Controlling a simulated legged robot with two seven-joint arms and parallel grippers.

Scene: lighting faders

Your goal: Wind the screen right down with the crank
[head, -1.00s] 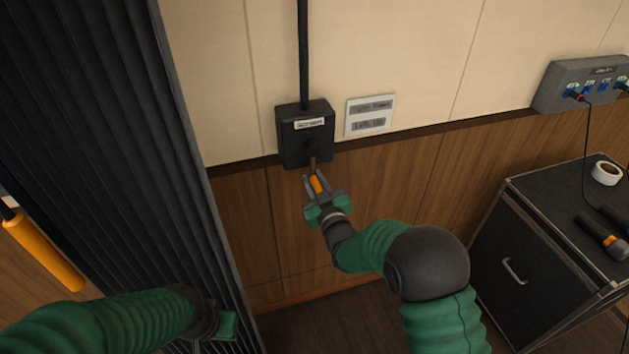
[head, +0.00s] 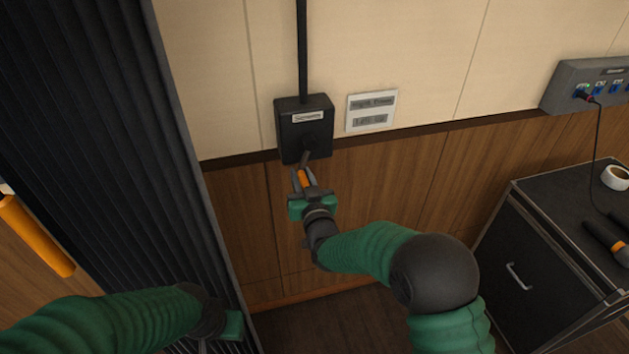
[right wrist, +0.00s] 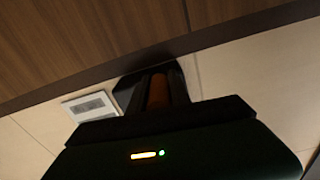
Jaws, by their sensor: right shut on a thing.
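The black crank box (head: 305,130) is fixed to the wall under a dark vertical pole, with a white label on its front. A crank arm comes out of its lower front and ends in an orange handle (head: 303,179). My right gripper (head: 304,183) is shut on the orange handle, just below the box. In the right wrist view the orange handle (right wrist: 159,92) shows between the fingers, with the box (right wrist: 130,90) behind it. My left gripper (head: 232,325) is low at the left, in front of the dark pleated curtain; its fingers do not show clearly. The screen is not recognisable in these views.
A label plate (head: 371,111) is on the wall right of the box. The dark pleated curtain (head: 100,130) hangs at the left. A black case (head: 530,250) with a tape roll (head: 616,177) stands at the right, below a grey socket panel (head: 590,85).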

